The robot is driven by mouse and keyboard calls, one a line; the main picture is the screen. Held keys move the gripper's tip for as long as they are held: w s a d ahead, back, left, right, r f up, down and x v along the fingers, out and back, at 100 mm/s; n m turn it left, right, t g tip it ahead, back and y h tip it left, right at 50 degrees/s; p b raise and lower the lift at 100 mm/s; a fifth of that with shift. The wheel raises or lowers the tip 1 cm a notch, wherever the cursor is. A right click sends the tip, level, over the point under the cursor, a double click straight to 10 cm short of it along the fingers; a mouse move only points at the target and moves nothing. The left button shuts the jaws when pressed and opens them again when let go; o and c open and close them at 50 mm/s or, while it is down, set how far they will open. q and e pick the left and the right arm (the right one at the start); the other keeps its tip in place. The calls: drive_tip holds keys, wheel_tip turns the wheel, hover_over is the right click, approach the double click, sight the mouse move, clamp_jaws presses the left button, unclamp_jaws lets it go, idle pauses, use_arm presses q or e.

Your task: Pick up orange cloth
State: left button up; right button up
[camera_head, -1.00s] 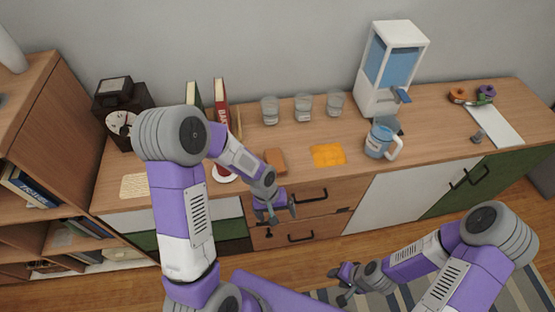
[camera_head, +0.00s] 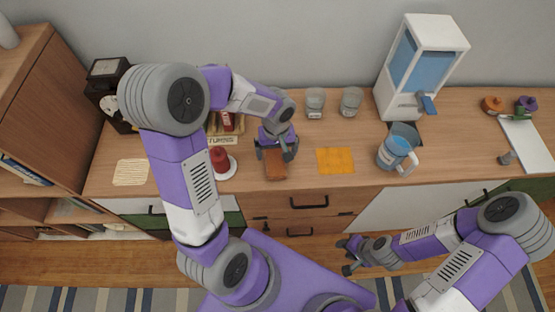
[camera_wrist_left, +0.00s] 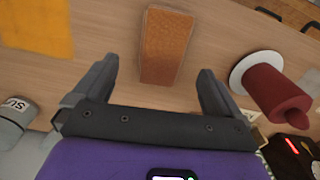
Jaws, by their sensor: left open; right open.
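A flat yellow-orange cloth (camera_head: 335,161) lies on the wooden counter, right of my left gripper (camera_head: 275,153). It also shows at the upper left of the left wrist view (camera_wrist_left: 35,25). A rust-orange block, perhaps a sponge or folded cloth (camera_head: 276,170), lies near the counter's front edge. In the left wrist view this block (camera_wrist_left: 166,46) is lined up between my open left fingers, just beyond their tips; contact cannot be told. My right gripper (camera_head: 345,256) is open and empty, low in front of the drawers, away from the counter top.
A dark red cylinder (camera_head: 220,159) on a white plate (camera_head: 231,168) stands left of the left gripper.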

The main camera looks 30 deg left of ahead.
sight(276, 161)
use_arm(q)
drive_tip(key=f, duration=0.2)
drive_tip(key=f+b, duration=0.1)
drive_tip(key=f, duration=0.2)
drive_tip(key=shift+s+a, duration=0.1)
drive_tip(key=shift+s, duration=0.1)
drive_tip(key=c, duration=1.1)
